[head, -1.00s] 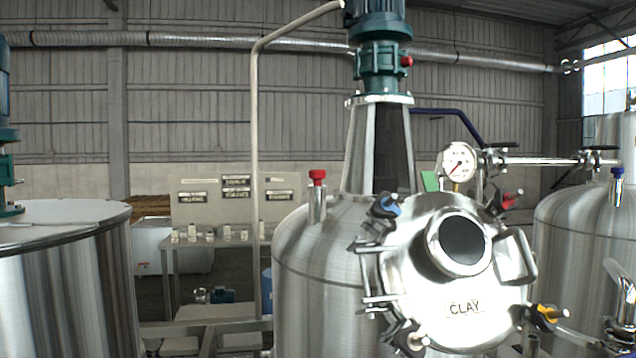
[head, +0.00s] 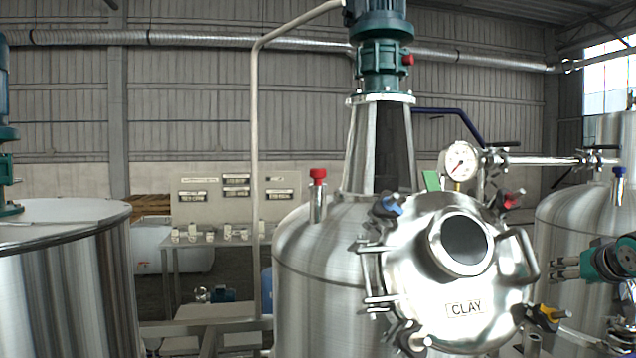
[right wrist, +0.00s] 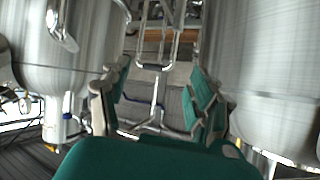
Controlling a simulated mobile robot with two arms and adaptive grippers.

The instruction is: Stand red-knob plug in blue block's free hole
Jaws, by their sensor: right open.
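The red-knob plug (head: 318,190) stands upright on the left shoulder of the middle tank, its red knob above a steel stem. My right gripper (head: 556,268) is at the right edge of the head view, in front of the right tank and well apart from the plug. In the right wrist view its green-padded fingers (right wrist: 158,78) are spread with nothing between them. My left gripper is not in view.
The middle tank's round CLAY hatch (head: 465,308), with coloured clamp knobs, lies between my right gripper and the plug. A pressure gauge (head: 459,160) and pipe stand above it. A blue-topped plug (head: 619,178) is on the right tank.

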